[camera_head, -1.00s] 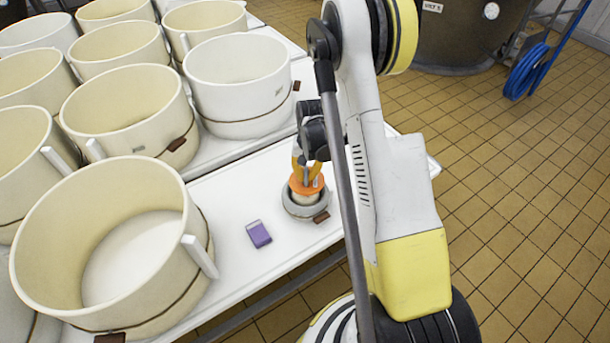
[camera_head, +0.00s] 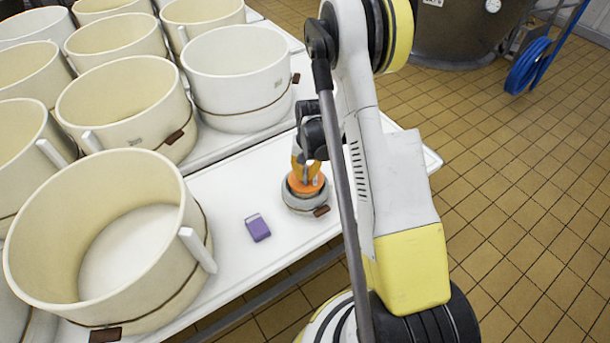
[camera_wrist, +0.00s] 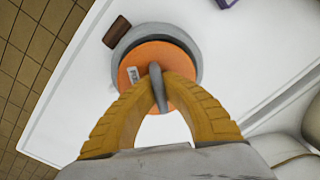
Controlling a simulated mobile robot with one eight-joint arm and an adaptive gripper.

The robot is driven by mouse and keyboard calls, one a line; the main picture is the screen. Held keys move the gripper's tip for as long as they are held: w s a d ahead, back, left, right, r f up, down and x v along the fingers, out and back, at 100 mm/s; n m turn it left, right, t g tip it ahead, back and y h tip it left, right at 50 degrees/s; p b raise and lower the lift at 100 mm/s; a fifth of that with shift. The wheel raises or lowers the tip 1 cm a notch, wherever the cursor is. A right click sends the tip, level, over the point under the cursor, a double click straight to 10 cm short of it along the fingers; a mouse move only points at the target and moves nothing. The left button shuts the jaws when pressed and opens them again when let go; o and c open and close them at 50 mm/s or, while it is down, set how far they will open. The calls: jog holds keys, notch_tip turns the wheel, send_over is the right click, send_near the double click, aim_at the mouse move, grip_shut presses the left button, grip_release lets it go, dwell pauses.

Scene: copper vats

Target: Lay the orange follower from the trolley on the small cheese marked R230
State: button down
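The orange follower (camera_head: 305,184) is a round disc with a grey upright handle and a small white label. It sits in the top of a small grey round mould (camera_head: 304,203) on the white table; the cheese under it is hidden. The mould has a brown tag; I cannot read R230 on it. My gripper (camera_head: 305,171) is over the follower. In the wrist view, its yellow fingers (camera_wrist: 160,82) are closed around the grey handle (camera_wrist: 158,88), with the orange disc (camera_wrist: 150,62) inside the grey rim (camera_wrist: 190,45).
A purple block (camera_head: 257,227) lies on the table left of the mould. Large cream vats (camera_head: 100,240) crowd the left side. A blue hose reel (camera_head: 527,66) stands on the tiled floor at the back right.

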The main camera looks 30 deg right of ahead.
jog(key=shift+f+b, duration=0.4)
jog(key=shift+f, duration=0.6)
dwell(0.7)
jog(key=c, duration=1.8)
grip_release()
jog(key=shift+o, duration=0.2)
jog(key=shift+r+p, duration=1.9)
jog(key=shift+r, duration=1.65)
